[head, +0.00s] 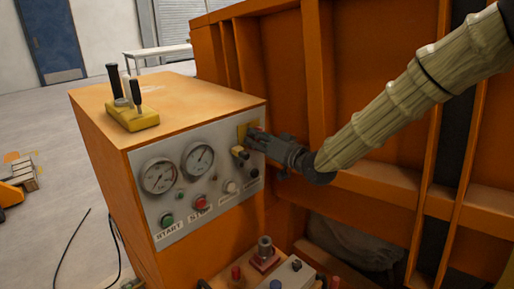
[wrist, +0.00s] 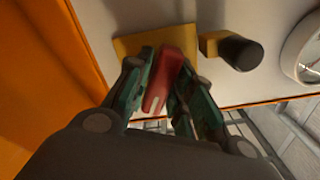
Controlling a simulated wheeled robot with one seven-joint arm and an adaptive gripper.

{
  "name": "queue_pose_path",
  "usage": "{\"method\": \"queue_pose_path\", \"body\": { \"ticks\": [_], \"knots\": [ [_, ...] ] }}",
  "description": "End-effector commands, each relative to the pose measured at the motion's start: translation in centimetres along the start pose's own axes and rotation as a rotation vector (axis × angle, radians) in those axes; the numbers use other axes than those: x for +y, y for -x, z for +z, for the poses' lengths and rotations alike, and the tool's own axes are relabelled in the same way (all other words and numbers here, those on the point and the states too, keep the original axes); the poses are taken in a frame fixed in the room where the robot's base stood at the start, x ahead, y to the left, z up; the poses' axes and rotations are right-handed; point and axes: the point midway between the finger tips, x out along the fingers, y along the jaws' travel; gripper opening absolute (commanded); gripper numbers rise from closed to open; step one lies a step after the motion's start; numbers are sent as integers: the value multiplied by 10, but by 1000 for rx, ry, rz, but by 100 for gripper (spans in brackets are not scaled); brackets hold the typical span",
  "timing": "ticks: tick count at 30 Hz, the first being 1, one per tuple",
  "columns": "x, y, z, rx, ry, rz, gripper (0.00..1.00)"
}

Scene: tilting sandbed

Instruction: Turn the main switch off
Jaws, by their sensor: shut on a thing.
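The main switch is a red handle (wrist: 160,88) on a yellow plate (wrist: 128,46) in the wrist view. In the head view the yellow plate (head: 243,131) sits at the upper right of the grey control panel (head: 190,224). My gripper (head: 256,136) reaches the panel from the right. In the wrist view its two green-lined fingers (wrist: 164,88) are on either side of the red handle and shut on it. The fingers hide part of the handle, and the switch's position marks cannot be read.
A black knob (wrist: 240,52) on a yellow base is close beside the switch. Two gauges (head: 159,176), a green START button (head: 167,219) and a red STOP button (head: 200,203) share the panel. Levers (head: 135,94) stand on the cabinet top. An orange ribbed wall (head: 285,75) rises behind my arm.

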Motion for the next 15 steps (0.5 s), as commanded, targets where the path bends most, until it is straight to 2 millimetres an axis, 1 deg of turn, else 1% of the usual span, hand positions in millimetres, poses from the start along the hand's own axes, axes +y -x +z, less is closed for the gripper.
{"method": "queue_pose_path", "body": {
  "ticks": [1,6,15],
  "knots": [
    [2,0,4,0,43,1,0],
    [2,0,4,0,192,1,0],
    [2,0,2,-1,388,1,0]
  ]
}}
